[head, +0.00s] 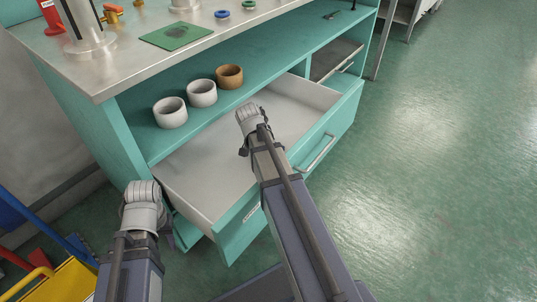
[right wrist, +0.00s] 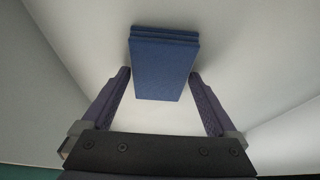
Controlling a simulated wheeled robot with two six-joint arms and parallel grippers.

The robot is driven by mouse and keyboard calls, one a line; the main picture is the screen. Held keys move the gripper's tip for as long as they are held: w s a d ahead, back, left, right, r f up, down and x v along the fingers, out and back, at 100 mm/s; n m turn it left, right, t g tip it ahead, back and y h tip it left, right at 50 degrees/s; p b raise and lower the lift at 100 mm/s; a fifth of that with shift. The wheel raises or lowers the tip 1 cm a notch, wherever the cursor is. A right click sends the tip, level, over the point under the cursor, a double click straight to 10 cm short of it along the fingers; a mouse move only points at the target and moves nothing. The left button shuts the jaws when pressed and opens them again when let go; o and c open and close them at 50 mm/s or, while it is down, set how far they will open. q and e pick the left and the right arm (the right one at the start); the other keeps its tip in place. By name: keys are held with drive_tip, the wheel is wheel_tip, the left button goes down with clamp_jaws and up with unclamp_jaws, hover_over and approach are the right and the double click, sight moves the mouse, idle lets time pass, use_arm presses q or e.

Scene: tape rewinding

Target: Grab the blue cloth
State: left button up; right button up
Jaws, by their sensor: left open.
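The blue cloth (right wrist: 165,65) is a folded, layered block. In the right wrist view it lies on the pale floor of the open drawer (head: 185,180). My right gripper (right wrist: 160,76) is open, with its fingertips near the two sides of the cloth and small gaps visible. In the head view my right arm reaches over the drawer, and its wrist hides the fingers and the cloth. My left gripper (head: 168,236) is open and empty at the drawer's left front corner, mostly hidden behind its own wrist.
White drawer walls stand around the right gripper. A metal worktop (head: 120,75) overhangs at the back left. The green floor (head: 430,150) to the right is clear.

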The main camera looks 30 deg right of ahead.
drive_tip(key=c, duration=1)
drive_tip(key=shift+o, duration=0.2)
drive_tip(key=shift+r, duration=0.1)
wheel_tip(320, 180, up, 10)
drive_tip(key=p, duration=1)
